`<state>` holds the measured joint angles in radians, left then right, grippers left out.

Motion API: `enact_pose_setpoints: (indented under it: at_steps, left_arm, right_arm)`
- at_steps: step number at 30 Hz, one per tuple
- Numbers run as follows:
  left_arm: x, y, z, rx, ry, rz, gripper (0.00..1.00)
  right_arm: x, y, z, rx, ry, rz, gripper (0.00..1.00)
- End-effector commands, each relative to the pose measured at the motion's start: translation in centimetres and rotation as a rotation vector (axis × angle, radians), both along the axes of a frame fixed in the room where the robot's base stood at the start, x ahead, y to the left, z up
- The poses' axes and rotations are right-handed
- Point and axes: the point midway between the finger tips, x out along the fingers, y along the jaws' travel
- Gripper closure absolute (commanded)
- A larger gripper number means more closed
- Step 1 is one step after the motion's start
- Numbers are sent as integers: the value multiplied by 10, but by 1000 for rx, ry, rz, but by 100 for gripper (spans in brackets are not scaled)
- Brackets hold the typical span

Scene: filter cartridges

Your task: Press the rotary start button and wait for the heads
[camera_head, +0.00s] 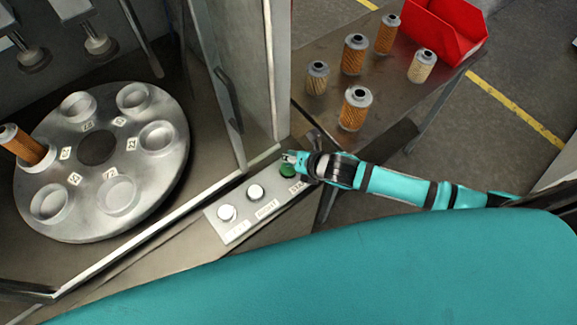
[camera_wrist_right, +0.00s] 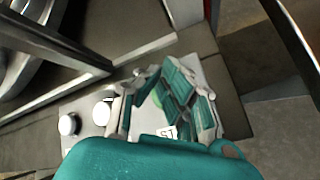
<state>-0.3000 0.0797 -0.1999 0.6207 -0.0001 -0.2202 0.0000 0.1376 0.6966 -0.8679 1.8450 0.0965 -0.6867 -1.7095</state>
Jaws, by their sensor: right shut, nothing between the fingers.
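The green start button (camera_head: 288,171) is at the right end of a pale control panel (camera_head: 238,234), by a label that is partly covered. My right gripper (camera_head: 290,158) is shut and empty, its tips over or at the green button; I cannot tell if they touch it. In the right wrist view the gripper (camera_wrist_right: 165,85) covers most of the button. The round rotary table (camera_head: 97,148) has several cups and numbered labels. An orange filter cartridge (camera_head: 24,146) stands in its left cup. My left gripper is not in view.
Two white buttons, one (camera_head: 227,212) and another (camera_head: 256,192), sit left of the green one. Several filter cartridges (camera_head: 355,108) stand on a side table beside a red bin (camera_head: 446,30). A machine door frame (camera_head: 234,90) rises behind the panel. Press heads (camera_head: 98,42) hang above the rotary table.

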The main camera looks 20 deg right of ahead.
Motion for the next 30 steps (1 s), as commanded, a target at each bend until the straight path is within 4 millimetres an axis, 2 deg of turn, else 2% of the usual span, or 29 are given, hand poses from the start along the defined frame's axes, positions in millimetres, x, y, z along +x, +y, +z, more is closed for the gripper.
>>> enact_pose_setpoints:
  at_steps: [12, 30]
  left_arm:
    - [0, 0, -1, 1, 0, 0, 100]
    - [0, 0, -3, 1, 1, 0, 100]
  right_arm:
    - [0, 0, -9, 0, 1, -1, 100]
    - [0, 0, -11, 0, 0, 0, 100]
